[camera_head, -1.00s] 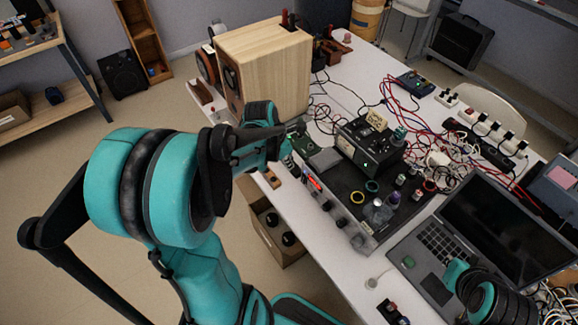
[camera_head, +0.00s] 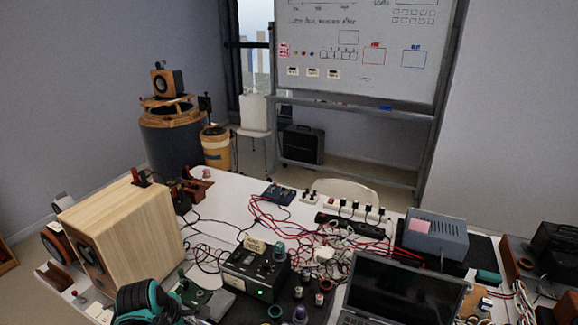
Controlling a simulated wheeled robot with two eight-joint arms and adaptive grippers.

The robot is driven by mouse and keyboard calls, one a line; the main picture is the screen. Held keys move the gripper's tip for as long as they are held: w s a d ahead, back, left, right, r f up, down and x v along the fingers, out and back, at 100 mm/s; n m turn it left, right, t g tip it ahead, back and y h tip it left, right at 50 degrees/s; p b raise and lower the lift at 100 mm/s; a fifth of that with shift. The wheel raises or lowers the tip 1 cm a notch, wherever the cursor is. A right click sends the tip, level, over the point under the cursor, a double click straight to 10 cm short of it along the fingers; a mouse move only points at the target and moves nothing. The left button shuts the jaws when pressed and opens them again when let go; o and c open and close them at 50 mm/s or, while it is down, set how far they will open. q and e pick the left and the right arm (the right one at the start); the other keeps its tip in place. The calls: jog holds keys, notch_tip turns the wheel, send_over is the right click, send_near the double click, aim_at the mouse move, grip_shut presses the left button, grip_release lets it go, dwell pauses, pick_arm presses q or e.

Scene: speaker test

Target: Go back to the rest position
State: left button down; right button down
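The end of my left arm, with the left gripper (camera_head: 172,297), shows at the bottom left edge of the head view as teal and black parts. It is in front of the wooden speaker (camera_head: 130,235), over the near side of the table. The fingers are too small and partly cut off to tell whether they are open or hold anything. My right arm and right gripper are out of view.
The white table (camera_head: 232,190) holds a black test device (camera_head: 255,272), tangled red and black cables, a power strip (camera_head: 352,208), an open laptop (camera_head: 405,292) and a grey box (camera_head: 436,234). A whiteboard (camera_head: 350,45) stands behind.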

pick_arm(q)
jog(key=s+d+r+m+t, duration=0.1)
jog(key=s+d+m, duration=0.3)
jog(key=m, duration=0.7)
jog(key=s+d+r+m+t, duration=0.2)
jog(key=s+d+r+m, duration=0.1)
jog(key=m, duration=0.7)
jog(key=shift+s+d+m+y, duration=0.3)
jog(key=shift+s+d+m, duration=0.05)
jog(key=shift+d+m, duration=0.1)
